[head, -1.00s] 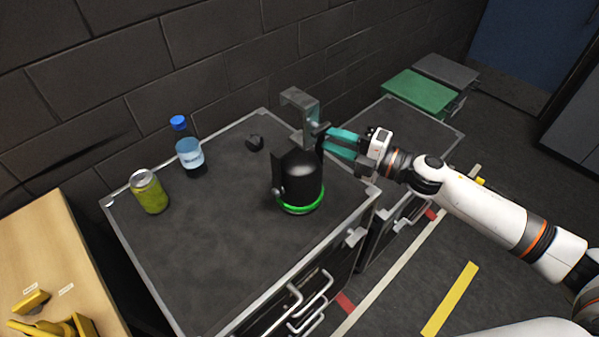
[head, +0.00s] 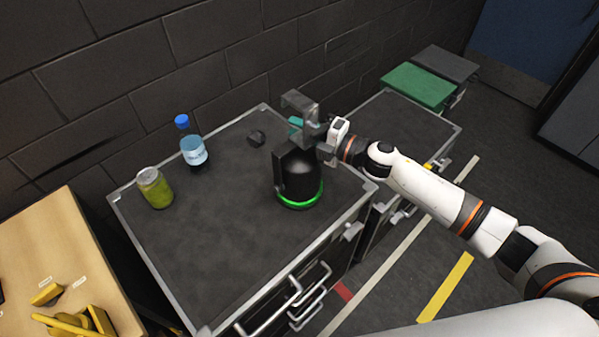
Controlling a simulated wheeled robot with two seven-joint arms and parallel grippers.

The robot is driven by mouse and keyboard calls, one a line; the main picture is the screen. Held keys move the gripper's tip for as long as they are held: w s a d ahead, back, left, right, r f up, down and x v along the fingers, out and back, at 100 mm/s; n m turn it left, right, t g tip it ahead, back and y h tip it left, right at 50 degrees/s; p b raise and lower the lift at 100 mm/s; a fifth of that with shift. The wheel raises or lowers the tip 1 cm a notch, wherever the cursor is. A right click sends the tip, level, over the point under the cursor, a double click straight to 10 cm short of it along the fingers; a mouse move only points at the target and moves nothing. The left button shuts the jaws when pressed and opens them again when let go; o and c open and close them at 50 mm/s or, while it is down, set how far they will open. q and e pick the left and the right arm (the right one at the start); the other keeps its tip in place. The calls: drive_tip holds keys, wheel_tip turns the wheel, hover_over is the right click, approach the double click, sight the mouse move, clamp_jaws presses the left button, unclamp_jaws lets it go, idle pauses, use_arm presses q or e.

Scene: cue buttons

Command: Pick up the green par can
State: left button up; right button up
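The green par can (head: 298,176) is a black lamp body with a glowing green ring at its base. It stands upright on the dark top of a case (head: 230,240), and a grey bracket (head: 299,103) rises above and behind it. My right gripper (head: 300,124) reaches in from the right at the bracket, just above the lamp body. My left gripper is not in view.
A brick wall is behind. The case's front left is clear.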

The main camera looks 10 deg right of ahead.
clamp_jaws()
drive_tip(key=shift+s+f, duration=0.15)
drive_tip(key=shift+f, duration=0.2)
idle(0.8)
drive_tip(key=shift+r, duration=0.25)
